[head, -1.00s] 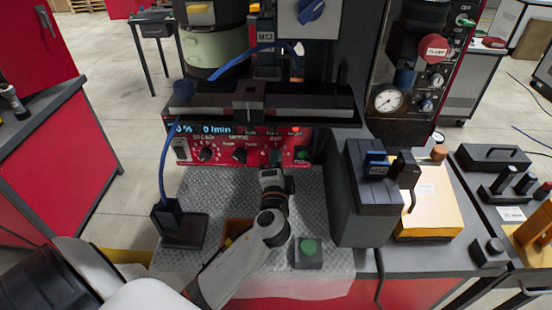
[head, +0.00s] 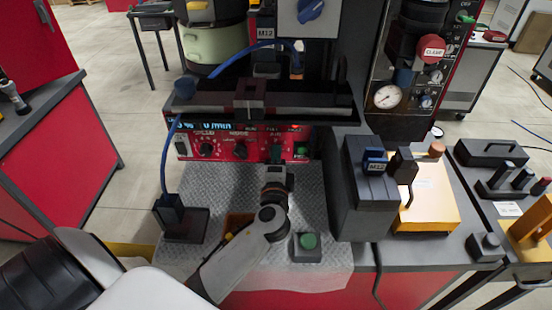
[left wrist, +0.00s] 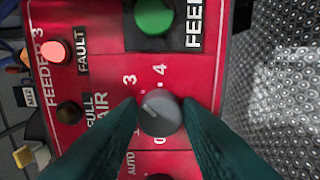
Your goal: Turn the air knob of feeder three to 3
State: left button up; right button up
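The air knob (left wrist: 160,116) is a round grey knob on the red feeder three panel (left wrist: 90,20), seen close in the left wrist view. Its pale pointer mark aims to the upper left, a little below the printed 3; the 4 is above the knob. My left gripper (left wrist: 160,106) has its dark teal fingers on both sides of the knob, and they appear to touch it. They hide part of the scale. In the head view my left gripper (head: 277,158) reaches the panel's lower front (head: 222,150), and the fingers cover the knob. My right gripper is out of view.
A green button (left wrist: 154,16) and a lit red fault lamp (left wrist: 54,52) are near the knob. A dark ledge (head: 300,108) overhangs the panel. A green-topped button box (head: 307,246) stands on the patterned mat, right of my arm.

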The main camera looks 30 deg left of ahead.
pick_arm(q)
jog(key=o, duration=0.3)
jog(key=b+v, duration=0.3)
jog(key=v, duration=0.9)
jog(key=shift+d+f, duration=0.1)
